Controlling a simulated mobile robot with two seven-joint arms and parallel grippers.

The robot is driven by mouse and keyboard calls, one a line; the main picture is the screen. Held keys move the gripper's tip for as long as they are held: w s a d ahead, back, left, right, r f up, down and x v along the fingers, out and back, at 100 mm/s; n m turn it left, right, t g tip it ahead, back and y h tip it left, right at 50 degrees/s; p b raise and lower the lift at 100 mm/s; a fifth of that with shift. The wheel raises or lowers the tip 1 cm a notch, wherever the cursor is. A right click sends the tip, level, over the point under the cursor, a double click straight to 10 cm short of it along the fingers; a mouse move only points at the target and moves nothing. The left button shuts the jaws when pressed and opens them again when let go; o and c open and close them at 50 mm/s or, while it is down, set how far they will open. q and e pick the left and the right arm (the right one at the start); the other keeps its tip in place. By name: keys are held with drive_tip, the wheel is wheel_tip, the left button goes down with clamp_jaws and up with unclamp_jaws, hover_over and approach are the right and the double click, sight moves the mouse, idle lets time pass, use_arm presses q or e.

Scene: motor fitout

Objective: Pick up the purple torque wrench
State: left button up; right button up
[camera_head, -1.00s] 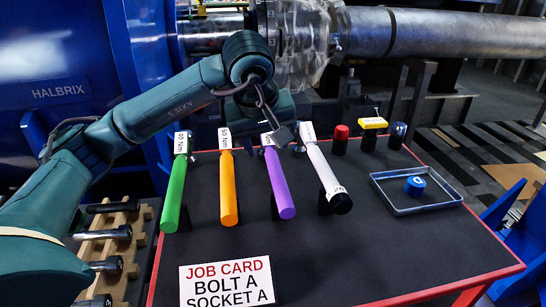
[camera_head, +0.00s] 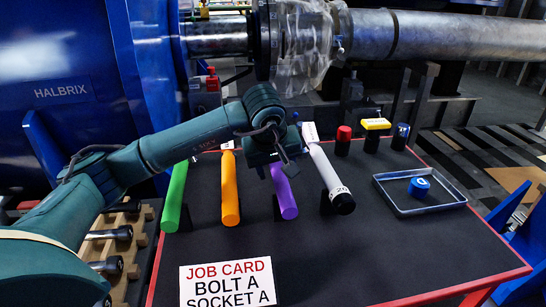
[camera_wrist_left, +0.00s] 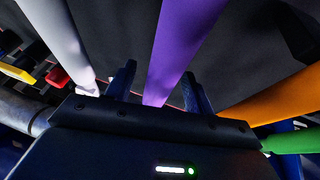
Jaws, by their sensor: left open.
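The purple torque wrench (camera_head: 285,198) lies tilted on the dark table, its handle end toward me, between the orange wrench (camera_head: 230,196) and the white wrench (camera_head: 330,180). My left gripper (camera_head: 280,166) is over its upper part and hides that end and any label. In the left wrist view the purple handle (camera_wrist_left: 184,45) runs between the two spread fingers (camera_wrist_left: 159,86), with space on both sides. My left gripper is open and holds nothing. Whether the fingers reach down around the handle is hard to tell. My right gripper is not in view.
A green wrench (camera_head: 174,198) lies left of the orange one. Red (camera_head: 343,141), yellow-topped (camera_head: 375,125) and blue (camera_head: 400,136) items stand at the back right. A tray (camera_head: 421,209) holds a blue socket (camera_head: 419,186). A job card (camera_head: 228,282) is at the front. The table's front middle is clear.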

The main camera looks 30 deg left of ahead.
use_arm(q)
drive_tip(key=shift+c, duration=0.2)
clamp_jaws()
idle(0.3)
drive_tip(key=shift+r, duration=0.2)
